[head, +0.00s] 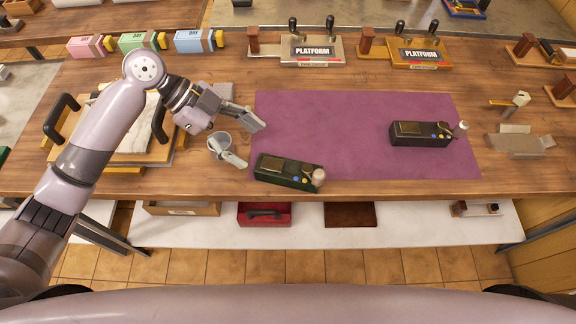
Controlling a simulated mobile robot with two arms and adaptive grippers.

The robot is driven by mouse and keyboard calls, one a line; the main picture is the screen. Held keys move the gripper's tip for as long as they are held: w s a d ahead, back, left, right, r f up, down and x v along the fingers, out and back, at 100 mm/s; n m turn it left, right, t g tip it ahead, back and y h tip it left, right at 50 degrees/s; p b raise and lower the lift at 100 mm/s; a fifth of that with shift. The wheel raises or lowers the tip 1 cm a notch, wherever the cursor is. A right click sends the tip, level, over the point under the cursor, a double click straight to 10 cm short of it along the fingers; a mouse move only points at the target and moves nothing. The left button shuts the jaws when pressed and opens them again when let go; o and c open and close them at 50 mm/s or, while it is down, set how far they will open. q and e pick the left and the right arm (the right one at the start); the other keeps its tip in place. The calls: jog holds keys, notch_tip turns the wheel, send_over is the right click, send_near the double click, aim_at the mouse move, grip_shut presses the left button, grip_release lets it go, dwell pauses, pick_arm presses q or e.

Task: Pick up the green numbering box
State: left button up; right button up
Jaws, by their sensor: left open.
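A dark green box (285,170) with a brass-coloured panel, small coloured buttons and a pale round knob lies at the front left of the purple mat (330,125). It fits the green numbering box best. My left gripper (244,141) is open and empty, just up and left of this box, with its fingers spread toward the mat's left edge. The fingers look apart from the box; their height above the table is hard to tell. My right gripper is out of view.
A similar black box (418,134) lies on the mat's right side. A framed board with black handles (60,118) stands left. Platform presses (312,52) stand behind. The mat's middle is clear.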

aim_at(279, 165)
pick_arm(q)
jog(key=x, duration=0.2)
jog(key=p+x, duration=0.1)
jog(key=x, duration=0.1)
jog(key=shift+w, duration=0.25)
jog(key=x, duration=0.2)
jog(key=shift+d+f, duration=0.25)
jog(key=shift+f, duration=0.1)
jog(key=shift+s+d+f+p, duration=0.1)
jog(key=shift+d+f+p, duration=0.05)
jog(key=shift+p, duration=0.2)
jog(key=p+x, duration=0.2)
jog(key=x, duration=0.2)
jog(key=shift+f, duration=0.35)
jog(key=shift+d+f, duration=0.15)
jog(key=shift+f, duration=0.05)
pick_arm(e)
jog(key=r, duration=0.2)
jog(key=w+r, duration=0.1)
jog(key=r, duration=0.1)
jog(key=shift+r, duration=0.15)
pick_arm(q)
jog(key=shift+c, duration=0.3)
jog(key=c, duration=0.4)
grip_shut()
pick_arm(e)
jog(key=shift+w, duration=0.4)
